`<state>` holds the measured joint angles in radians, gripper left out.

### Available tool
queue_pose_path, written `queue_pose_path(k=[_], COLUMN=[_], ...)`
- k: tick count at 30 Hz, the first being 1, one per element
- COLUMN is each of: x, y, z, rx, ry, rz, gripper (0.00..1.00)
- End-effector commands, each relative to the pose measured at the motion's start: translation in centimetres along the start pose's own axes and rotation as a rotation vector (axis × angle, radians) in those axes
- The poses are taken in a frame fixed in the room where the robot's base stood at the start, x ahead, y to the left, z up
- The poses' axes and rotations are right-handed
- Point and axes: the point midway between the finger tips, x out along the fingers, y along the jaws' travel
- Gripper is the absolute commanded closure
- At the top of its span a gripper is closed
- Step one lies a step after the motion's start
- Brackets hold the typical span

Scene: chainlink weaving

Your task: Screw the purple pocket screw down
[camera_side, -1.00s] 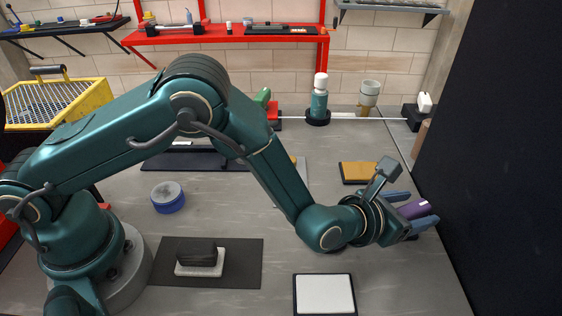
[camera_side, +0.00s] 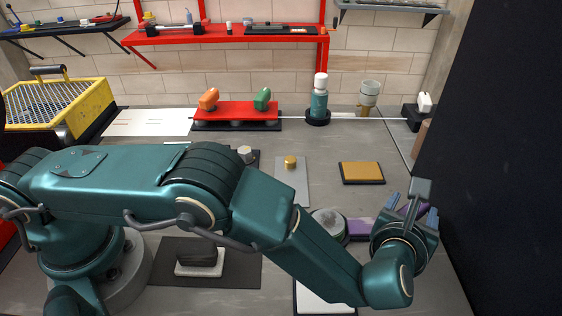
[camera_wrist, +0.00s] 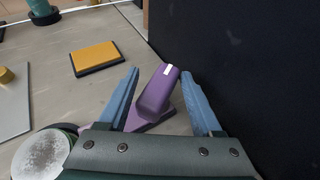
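A purple block with a white mark (camera_wrist: 158,92), likely the pocket screw, stands on a flat purple base (camera_wrist: 150,122) in the wrist view. My gripper (camera_wrist: 160,74) is open, with one blue finger on each side of the block. Gaps show between the block and both fingers in this view. In the side view my gripper (camera_side: 412,208) is at the right, close to the dark panel. A strip of the purple base (camera_side: 360,228) shows to its left. My gripper hides most of the purple block there.
A dark panel (camera_side: 495,150) rises close at the right. A round grey disc (camera_side: 328,222) lies just left of the purple base. An orange pad (camera_side: 362,173) lies behind. A grey plate with a gold knob (camera_side: 291,180) is further left.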

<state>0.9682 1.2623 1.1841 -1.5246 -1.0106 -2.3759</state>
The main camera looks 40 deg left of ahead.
Motion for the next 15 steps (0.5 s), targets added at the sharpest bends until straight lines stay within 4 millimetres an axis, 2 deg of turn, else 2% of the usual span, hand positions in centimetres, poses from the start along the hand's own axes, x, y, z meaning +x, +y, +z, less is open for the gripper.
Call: queue_pose_path(k=[10,15], x=[0.0,-2.2], y=[0.0,-0.2], z=[0.0,0.0], rx=[-0.030,-0.026], ry=[0.001,0.001], rz=[0.069,0.065], gripper=[0.35,0.35])
